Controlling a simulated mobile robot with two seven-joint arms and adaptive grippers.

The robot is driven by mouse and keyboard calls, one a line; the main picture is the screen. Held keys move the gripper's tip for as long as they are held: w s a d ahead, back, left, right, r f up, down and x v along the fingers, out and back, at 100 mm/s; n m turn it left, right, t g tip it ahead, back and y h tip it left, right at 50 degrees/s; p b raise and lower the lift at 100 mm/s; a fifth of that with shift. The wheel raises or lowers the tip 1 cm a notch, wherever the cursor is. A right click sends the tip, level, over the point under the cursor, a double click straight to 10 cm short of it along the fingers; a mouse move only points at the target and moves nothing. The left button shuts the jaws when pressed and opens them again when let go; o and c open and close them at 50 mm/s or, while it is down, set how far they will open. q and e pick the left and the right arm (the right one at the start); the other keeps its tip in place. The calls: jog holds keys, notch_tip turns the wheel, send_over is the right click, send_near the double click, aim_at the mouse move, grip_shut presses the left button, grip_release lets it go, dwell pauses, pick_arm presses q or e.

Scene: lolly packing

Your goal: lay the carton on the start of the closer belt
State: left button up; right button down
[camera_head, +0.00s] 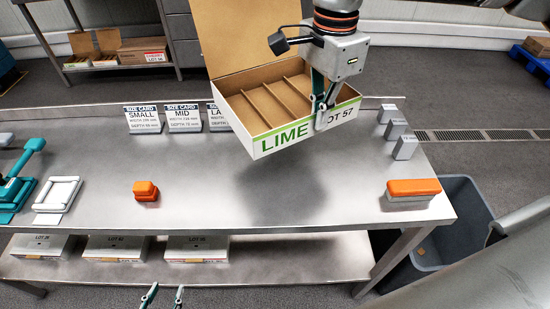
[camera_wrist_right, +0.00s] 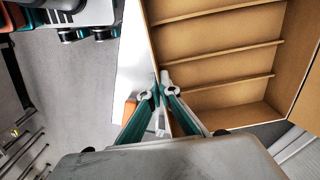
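The white carton (camera_head: 254,143) has green LIME lettering and LOT 57 on its front. Its brown lid stands open at the back, and its divided inside looks empty. It is held above the steel table and casts a shadow there. My right gripper (camera_head: 319,118) is shut on the carton's front wall, one finger on each side. In the right wrist view the fingertips (camera_wrist_right: 157,92) meet at the wall, beside the brown compartments (camera_wrist_right: 225,65). My left gripper (camera_head: 164,298) is open and empty at the bottom edge, in front of the table. I cannot make out a belt.
The steel table (camera_head: 230,205) carries size cards (camera_head: 142,118), an orange block (camera_head: 146,190), a white frame (camera_head: 57,194), an orange-topped block (camera_head: 413,188) and grey blocks (camera_head: 404,147). Several cartons (camera_head: 115,247) lie on the shelf below. A grey bin (camera_head: 440,244) stands at right.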

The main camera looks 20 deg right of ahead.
notch_tip(320, 180, up, 3)
jog(key=s+m, duration=0.2)
jog(key=m, duration=0.3)
jog(key=b, duration=0.1)
send_over(309, 188)
jog(key=shift+m, duration=0.3)
notch_tip(309, 188, down, 20)
jog(key=shift+r, duration=0.1)
jog(key=c, duration=2.3)
grip_release()
